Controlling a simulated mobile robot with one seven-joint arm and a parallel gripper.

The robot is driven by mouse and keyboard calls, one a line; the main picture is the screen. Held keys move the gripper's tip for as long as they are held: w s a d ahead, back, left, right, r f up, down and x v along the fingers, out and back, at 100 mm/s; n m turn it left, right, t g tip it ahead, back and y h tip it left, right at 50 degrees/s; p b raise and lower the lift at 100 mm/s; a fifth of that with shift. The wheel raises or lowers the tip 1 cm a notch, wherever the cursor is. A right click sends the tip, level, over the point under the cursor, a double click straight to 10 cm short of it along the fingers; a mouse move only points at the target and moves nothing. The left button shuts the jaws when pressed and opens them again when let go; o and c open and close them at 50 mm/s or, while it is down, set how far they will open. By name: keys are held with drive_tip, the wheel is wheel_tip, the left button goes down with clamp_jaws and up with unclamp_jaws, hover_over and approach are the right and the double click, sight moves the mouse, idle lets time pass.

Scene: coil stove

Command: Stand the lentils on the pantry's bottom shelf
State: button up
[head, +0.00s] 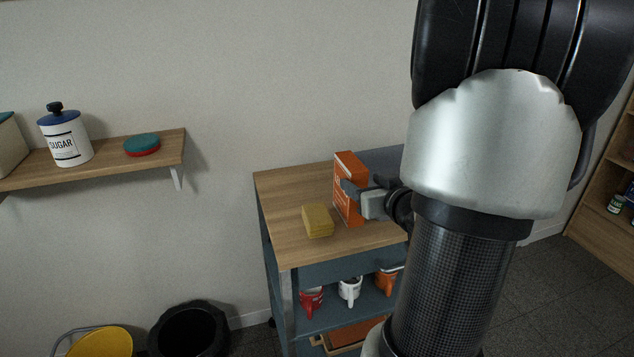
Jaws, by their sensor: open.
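An orange box (345,210), which looks like the lentils, stands upright on the wooden top of a cart (285,190). Its label is mostly covered and I cannot read it. My gripper (354,188) is open at the box's right side. One finger shows across the front of the box; the other finger is hidden, so I cannot tell whether they touch it. A wooden shelf unit, apparently the pantry (592,209), is cut off at the right edge. A can (616,204) stands on one of its lower shelves.
A yellow sponge (318,221) lies left of the box. Mugs (349,291) stand on the cart's lower shelf. A black bin (190,330) and yellow bucket (100,343) stand on the floor.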

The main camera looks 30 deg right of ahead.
drive_tip(key=b+x, duration=0.1)
drive_tip(key=x, duration=0.6)
drive_tip(key=shift+w+a+r+b, duration=0.15)
drive_tip(key=shift+a+r+b, duration=0.1)
drive_tip(key=shift+b, duration=0.15)
clamp_jaws()
